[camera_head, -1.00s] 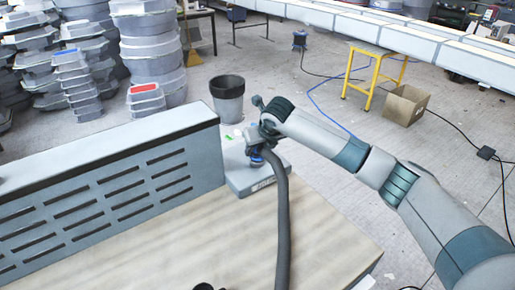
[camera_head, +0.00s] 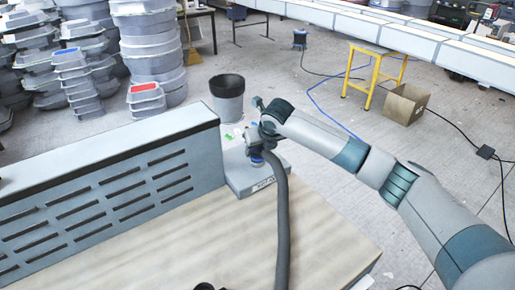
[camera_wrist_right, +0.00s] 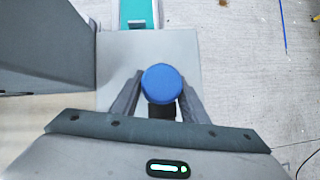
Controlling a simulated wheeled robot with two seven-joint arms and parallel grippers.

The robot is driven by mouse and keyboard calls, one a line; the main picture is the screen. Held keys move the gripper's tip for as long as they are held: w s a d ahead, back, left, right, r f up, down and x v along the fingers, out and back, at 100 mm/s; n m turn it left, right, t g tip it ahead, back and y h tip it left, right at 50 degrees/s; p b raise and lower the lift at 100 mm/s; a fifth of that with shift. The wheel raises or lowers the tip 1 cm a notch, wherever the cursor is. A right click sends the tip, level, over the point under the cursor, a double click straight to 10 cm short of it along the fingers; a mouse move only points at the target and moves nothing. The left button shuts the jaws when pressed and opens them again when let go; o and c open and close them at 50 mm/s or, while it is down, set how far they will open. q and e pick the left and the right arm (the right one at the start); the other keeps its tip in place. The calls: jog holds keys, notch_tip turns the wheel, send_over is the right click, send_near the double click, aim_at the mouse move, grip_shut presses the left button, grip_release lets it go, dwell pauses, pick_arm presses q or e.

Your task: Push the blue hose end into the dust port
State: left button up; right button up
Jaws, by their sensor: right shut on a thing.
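The blue hose end (camera_head: 257,158) sits at the end of the dark grey hose (camera_head: 283,225), over the top of a low grey box. My right gripper (camera_head: 261,146) is shut on it. In the right wrist view, the round blue face of the hose end (camera_wrist_right: 164,84) shows between the two dark fingers (camera_wrist_right: 160,97). I cannot make out the dust port; the gripper and hose hide part of the box top. I cannot tell whether the hose end touches the box.
The low grey box (camera_head: 240,180) stands at the far edge of the pale wooden table (camera_head: 180,250). A slotted grey panel (camera_head: 105,200) rises to its left. A dark bin (camera_head: 228,100) stands behind on the floor. The near tabletop is mostly clear.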

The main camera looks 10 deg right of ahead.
jog(key=shift+p, duration=0.95)
dwell(1.2)
jog(key=shift+f, duration=0.55)
dwell(0.6)
jog(key=o, duration=1.1)
jog(key=b+v, duration=0.4)
jog(key=v, duration=1.3)
jog(key=shift+s+r, duration=0.1)
jog(key=shift+r, duration=0.1)
jog(key=shift+f, duration=0.1)
